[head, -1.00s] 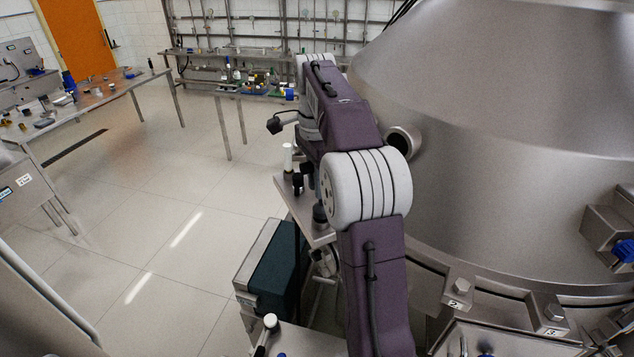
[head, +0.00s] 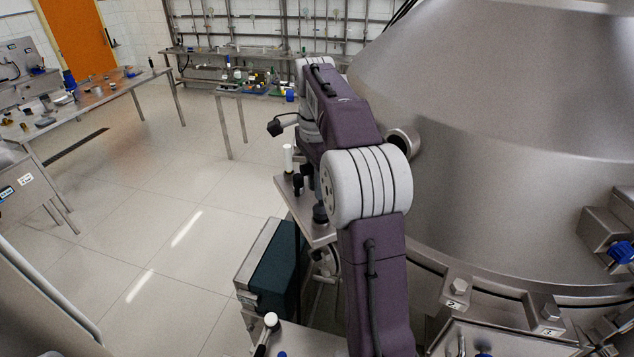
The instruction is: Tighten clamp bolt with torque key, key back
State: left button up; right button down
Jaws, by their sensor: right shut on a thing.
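My right arm rises through the middle of the head view, and its forearm bends down behind the elbow. My right gripper (head: 309,178) is low beside a small steel stand, mostly covered by my arm. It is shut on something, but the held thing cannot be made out. The steel separator vessel (head: 490,170) fills the right side. Clamp bolts stand on its lower ring, one by label 2 (head: 459,287) and one by label 3 (head: 550,312). I cannot pick out the torque key for sure. My left gripper is not in view.
The small stand (head: 317,233) carries a white-topped post (head: 288,158) and a black knob (head: 320,213). A dark teal box (head: 275,268) stands below it. A bench (head: 92,98) with small parts is at the far left. The tiled floor between is clear.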

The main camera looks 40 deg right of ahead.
jog(key=shift+f+b, duration=0.7)
jog(key=shift+f, duration=0.25)
jog(key=shift+f+b, duration=0.7)
jog(key=shift+f, duration=0.2)
jog(key=c, duration=1.2)
grip_release()
jog(key=shift+r, duration=0.2)
jog(key=shift+o, duration=0.2)
jog(key=shift+r, duration=0.35)
notch_tip(320, 180, up, 8)
jog(key=p, duration=0.2)
jog(key=shift+a+r+p, duration=0.1)
jog(key=shift+r+p, duration=0.1)
jog(key=shift+p, duration=0.2)
